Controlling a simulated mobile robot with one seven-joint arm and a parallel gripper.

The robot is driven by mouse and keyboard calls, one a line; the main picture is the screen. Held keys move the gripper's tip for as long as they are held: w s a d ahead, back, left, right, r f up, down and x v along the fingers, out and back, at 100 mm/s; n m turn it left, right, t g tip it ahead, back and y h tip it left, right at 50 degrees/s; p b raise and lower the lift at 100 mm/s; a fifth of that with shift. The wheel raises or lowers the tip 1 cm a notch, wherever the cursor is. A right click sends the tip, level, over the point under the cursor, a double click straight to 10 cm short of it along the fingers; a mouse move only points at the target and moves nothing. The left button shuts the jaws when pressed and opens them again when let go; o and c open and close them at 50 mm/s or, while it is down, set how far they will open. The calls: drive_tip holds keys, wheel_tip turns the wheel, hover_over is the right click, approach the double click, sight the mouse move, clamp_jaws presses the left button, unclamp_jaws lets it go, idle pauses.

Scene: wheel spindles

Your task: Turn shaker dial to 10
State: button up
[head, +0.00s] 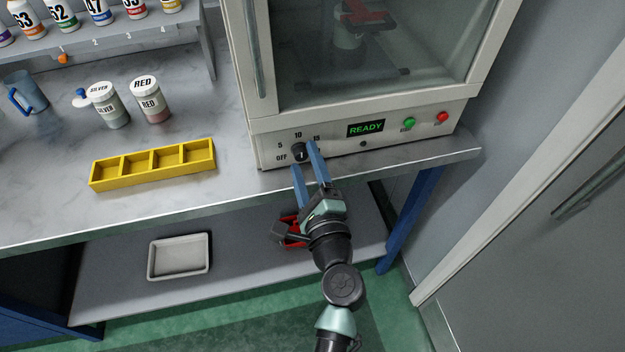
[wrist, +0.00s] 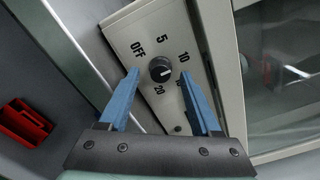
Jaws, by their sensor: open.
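The shaker dial (head: 299,150) is a small round black knob on the lower front panel of the shaker cabinet (head: 262,135). The labels OFF, 5, 10 and 15 show around it in the head view. In the wrist view the fingertips (wrist: 159,73) appear apart from the knob.
A green READY display (head: 366,128), a green button (head: 410,123) and a red button (head: 442,117) sit right of the dial. A yellow tray (head: 153,178), SILVER jar (head: 108,107) and RED jar (head: 151,101) stand left on the bench. A white tray (head: 179,280) lies on the lower shelf.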

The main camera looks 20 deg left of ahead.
drive_tip(key=b+v, duration=0.1)
drive_tip(key=v, duration=1.1)
drive_tip(key=shift+s+d, duration=0.25)
